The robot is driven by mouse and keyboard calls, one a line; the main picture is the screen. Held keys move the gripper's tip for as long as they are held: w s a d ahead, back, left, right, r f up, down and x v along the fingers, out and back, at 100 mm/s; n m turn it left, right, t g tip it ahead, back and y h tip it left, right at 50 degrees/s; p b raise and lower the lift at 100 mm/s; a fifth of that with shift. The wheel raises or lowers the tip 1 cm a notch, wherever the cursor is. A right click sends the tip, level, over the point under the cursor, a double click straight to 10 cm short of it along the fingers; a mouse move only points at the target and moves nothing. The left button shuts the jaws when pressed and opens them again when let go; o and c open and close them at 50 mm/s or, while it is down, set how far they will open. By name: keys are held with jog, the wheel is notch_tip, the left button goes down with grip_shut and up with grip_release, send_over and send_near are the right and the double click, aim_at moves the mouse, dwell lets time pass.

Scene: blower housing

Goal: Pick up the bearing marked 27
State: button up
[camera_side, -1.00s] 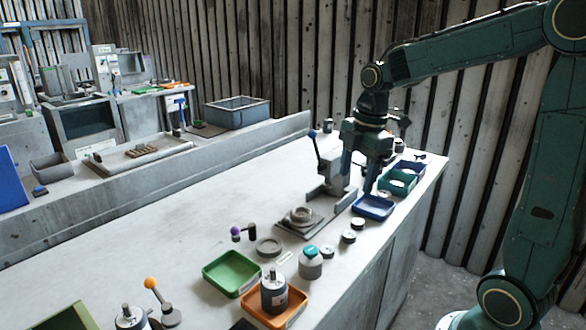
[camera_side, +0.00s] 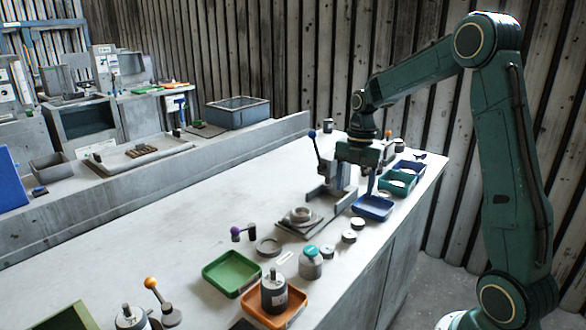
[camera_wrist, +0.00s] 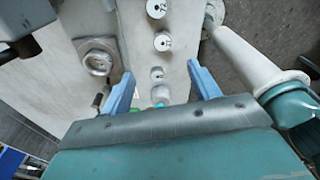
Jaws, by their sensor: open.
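Three small round bearings stand in a row on the bench. In the wrist view they are the top one (camera_wrist: 156,8), the middle one (camera_wrist: 162,41) and the lower one (camera_wrist: 157,73). In the side view they are the far one (camera_side: 357,223), the middle one (camera_side: 349,236) and the near one (camera_side: 327,251) by a bottle. Marks on their tops are too small to read, so I cannot tell which is 27. My gripper (camera_wrist: 160,70) is open and empty; its fingers flank the lower bearing in the picture. In the side view it hangs above the bench near the blue tray, its fingers partly hidden.
A press with a lever (camera_side: 318,160) stands close to my gripper. A blue tray (camera_side: 374,209) is beside it. A teal-capped bottle (camera_side: 311,264), a green tray (camera_side: 231,273) and an orange tray (camera_side: 292,317) stand nearer the camera. The bench's left side is mostly clear.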

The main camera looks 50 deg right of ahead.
send_over(350, 233)
jog(key=shift+w+d+f, duration=0.1)
jog(key=shift+f, duration=1.2)
jog(key=shift+w+d+f, duration=0.1)
jog(key=shift+w+f, duration=0.05)
jog(key=shift+f, duration=1.2)
jog(key=shift+w+d+f, duration=0.1)
jog(key=shift+f, duration=1.2)
jog(key=shift+s+a+f, duration=0.15)
jog(key=shift+a+f, duration=0.05)
jog(key=shift+f, duration=1.1)
jog(key=shift+s+a+f, duration=0.15)
jog(key=shift+f, duration=1.1)
jog(key=c, duration=1.1)
